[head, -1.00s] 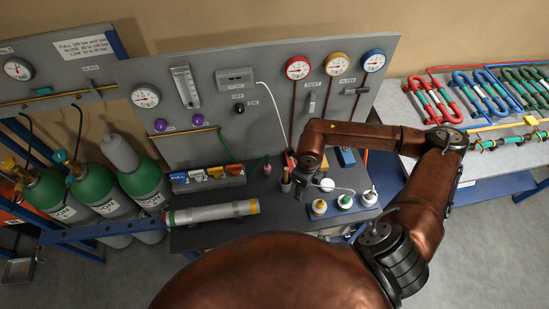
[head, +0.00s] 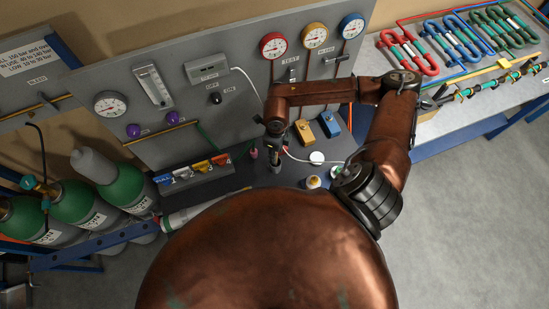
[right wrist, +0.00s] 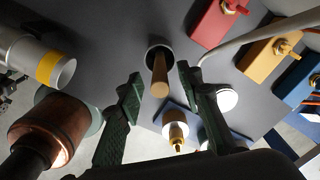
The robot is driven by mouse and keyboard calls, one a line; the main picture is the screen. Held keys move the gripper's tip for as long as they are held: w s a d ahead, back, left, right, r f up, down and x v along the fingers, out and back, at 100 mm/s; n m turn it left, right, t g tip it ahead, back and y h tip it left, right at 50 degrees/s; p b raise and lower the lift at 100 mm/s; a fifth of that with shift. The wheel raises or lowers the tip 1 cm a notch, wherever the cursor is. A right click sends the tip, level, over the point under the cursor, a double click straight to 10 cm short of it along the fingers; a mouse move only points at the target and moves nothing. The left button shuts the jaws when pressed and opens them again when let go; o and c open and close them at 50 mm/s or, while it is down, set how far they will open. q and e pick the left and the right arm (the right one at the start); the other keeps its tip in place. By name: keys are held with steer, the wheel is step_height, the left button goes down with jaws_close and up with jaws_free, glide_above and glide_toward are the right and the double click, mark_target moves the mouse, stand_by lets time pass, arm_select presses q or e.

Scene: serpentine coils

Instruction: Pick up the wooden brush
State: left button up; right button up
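The wooden brush (right wrist: 160,75) shows in the right wrist view as a plain tan handle standing in a small round dark holder (right wrist: 151,50). Its lower end is hidden inside the holder. My right gripper (right wrist: 159,74) has its two green fingers spread apart, one on each side of the handle in the picture, with gaps on both sides. In the head view the brush handle (head: 275,146) is a small tan piece just below my right gripper (head: 274,133), whose fingers are hard to make out. My left gripper is in neither current view.
Red (right wrist: 215,20), yellow (right wrist: 268,58) and blue (right wrist: 298,82) blocks with brass fittings stand nearby. A white hose (right wrist: 245,35) crosses near the right finger. A white-lidded pot (head: 316,158) and a yellow-topped pot (head: 312,182) sit on the dark bench. A grey cylinder (head: 195,211) lies left.

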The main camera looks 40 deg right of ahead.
steer(key=shift+w+f+p, duration=0.1)
steer(key=shift+f+p, duration=0.45)
steer(key=shift+f, duration=1.6)
steer(key=shift+c, duration=0.3)
jaws_close()
